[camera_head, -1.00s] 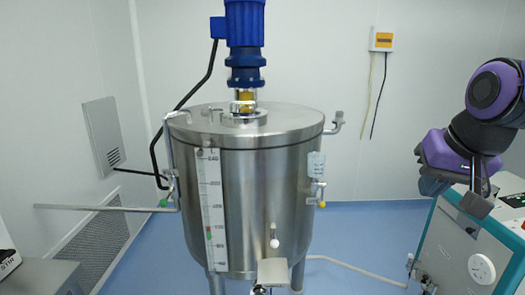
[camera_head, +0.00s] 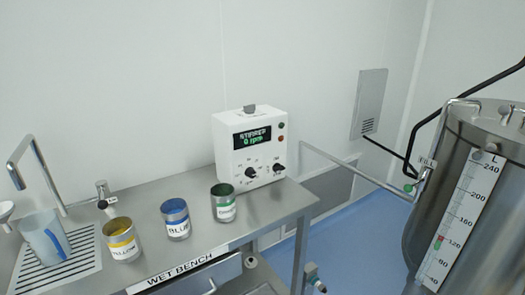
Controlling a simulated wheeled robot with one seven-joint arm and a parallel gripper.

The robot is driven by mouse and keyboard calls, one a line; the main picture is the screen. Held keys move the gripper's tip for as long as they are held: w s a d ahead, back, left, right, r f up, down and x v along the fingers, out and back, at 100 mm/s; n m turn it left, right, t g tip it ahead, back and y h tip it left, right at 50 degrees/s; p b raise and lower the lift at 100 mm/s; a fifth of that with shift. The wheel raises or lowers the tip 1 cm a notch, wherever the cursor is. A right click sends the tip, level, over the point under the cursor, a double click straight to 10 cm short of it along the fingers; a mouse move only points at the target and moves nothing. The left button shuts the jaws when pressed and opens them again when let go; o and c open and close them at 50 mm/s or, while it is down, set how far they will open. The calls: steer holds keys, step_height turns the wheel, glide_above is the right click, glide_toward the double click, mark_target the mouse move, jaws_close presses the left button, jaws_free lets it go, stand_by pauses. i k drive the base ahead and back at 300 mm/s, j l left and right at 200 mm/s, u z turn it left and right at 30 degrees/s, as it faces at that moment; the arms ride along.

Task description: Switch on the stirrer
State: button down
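The white stirrer control box (camera_head: 236,158) stands at the back right of the wet bench. Its dark display (camera_head: 252,137) reads "STIRRER" and "0 rpm" in green. Two dark knobs, a left one (camera_head: 251,173) and a right one (camera_head: 278,169), sit low on its front. Two small round buttons or lamps (camera_head: 281,131), one reddish and one dark, are right of the display. The steel tank (camera_head: 432,215), with a level scale, is cut off at the right edge. Its blue motor is out of view. My gripper is not in view.
A pitcher (camera_head: 42,240) and tap are at left. A pipe crosses between box and tank.

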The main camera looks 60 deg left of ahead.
mark_target(277, 167)
steer(key=k+l+u, duration=0.1)
steer(key=u, duration=1.85)
